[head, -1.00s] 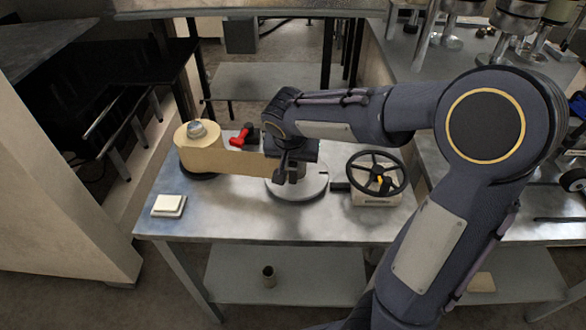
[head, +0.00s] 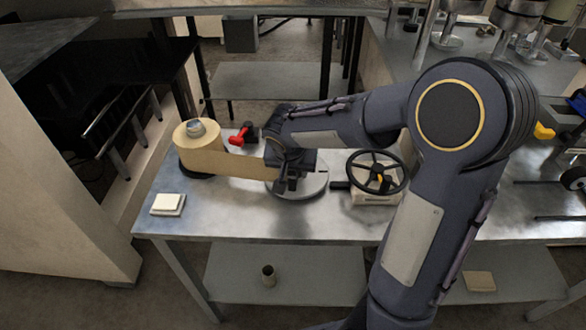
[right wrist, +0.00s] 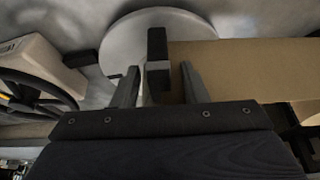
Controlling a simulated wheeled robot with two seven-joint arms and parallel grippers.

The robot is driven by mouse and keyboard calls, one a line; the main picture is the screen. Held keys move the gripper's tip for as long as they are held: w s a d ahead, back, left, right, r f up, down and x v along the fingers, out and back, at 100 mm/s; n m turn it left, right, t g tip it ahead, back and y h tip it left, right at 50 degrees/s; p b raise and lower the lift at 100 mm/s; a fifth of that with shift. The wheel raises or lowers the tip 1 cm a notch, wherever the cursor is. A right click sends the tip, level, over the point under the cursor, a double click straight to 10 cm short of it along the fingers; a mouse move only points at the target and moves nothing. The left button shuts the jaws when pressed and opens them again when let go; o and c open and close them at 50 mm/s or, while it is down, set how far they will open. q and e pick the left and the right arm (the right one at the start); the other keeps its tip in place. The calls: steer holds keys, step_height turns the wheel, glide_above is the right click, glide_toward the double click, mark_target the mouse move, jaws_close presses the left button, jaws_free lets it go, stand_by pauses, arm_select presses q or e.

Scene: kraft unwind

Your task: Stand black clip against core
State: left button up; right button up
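My right gripper (head: 288,186) points down over the round grey plate (head: 312,190). In the right wrist view its two fingers (right wrist: 160,67) stand apart with an upright black piece (right wrist: 157,43), which looks like the black clip, between them. Gaps show on both sides of this piece, and a grey part shows at its near end. The kraft paper strip (head: 240,164) runs from the roll (head: 203,156) to this piece and meets it at the plate; the strip also shows in the wrist view (right wrist: 250,70). I cannot clearly make out a separate core there. My left gripper is not in view.
A box with a black handwheel (head: 376,172) stands right of the plate, with a black block (head: 340,186) beside it. A red-handled tool (head: 240,136) lies behind the strip. A white pad (head: 168,204) is at the front left. The table's front middle is clear.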

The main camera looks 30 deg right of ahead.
steer(key=shift+r, duration=0.45)
steer(key=v, duration=1.1)
steer(key=s+a+f+n+y, duration=0.1)
steer(key=s+n+y, duration=0.1)
steer(key=s, duration=0.4)
steer(key=s+a+f+n+t+y, duration=0.1)
steer(key=s+a+f+n+y, duration=0.1)
steer(key=s, duration=0.4)
steer(key=s+a+f+n+t+y, duration=0.1)
steer(key=s+n+y, duration=0.1)
steer(key=s, duration=0.4)
steer(key=shift+s+a+f+y+p, duration=0.3)
steer(key=shift+s+a+f+p, duration=0.05)
steer(key=shift+s, duration=0.05)
